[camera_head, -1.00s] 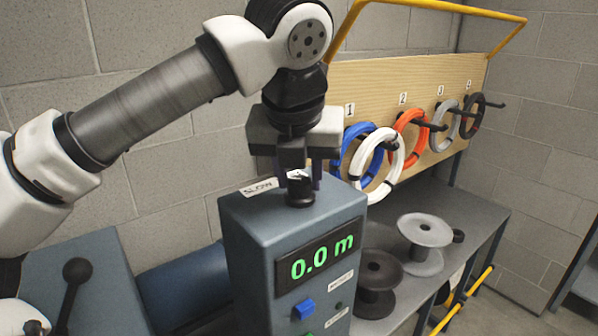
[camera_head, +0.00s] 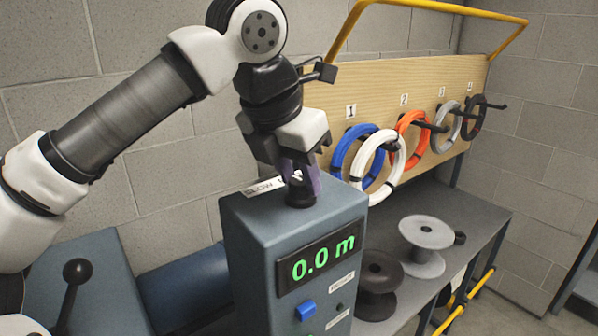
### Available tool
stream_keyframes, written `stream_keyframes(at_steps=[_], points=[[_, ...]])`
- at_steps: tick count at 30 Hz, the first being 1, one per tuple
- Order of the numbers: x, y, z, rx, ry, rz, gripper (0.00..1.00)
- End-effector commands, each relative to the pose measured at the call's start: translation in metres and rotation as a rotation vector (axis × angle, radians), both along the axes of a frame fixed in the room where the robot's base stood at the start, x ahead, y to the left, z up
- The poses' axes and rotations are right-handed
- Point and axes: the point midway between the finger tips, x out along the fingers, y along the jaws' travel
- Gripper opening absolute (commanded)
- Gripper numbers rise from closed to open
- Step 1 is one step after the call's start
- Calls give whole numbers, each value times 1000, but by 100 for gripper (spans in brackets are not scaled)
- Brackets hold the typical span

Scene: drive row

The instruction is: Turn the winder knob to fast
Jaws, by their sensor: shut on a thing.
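The winder knob (camera_head: 300,195) is a short black knob on top of the blue-grey control box (camera_head: 246,222). A white label reading SLOW (camera_head: 264,186) lies on the box top to the left of the knob. My gripper (camera_head: 301,183) comes down from above and is shut on the knob, its purple-grey fingers on either side of it. The fingers hide part of the knob and the area behind it. A fast label cannot be made out. The box's display (camera_head: 319,257) reads 0.0 m in green.
A blue button (camera_head: 305,310) sits below the display. A black-balled lever (camera_head: 77,272) stands at the lower left. A dark spool (camera_head: 376,285) and a grey spool (camera_head: 425,245) stand on the bench to the right. Coloured coils hang on numbered pegs of a wooden board (camera_head: 330,100) behind.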

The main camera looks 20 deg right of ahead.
Motion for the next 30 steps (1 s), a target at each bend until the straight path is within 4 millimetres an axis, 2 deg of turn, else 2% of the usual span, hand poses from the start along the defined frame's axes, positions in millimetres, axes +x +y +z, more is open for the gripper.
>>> stream_keyframes(at_steps=[18,30], points=[[4,1,2,-2,0,-570,11],[5,1,1,0,-1,-799,11]])
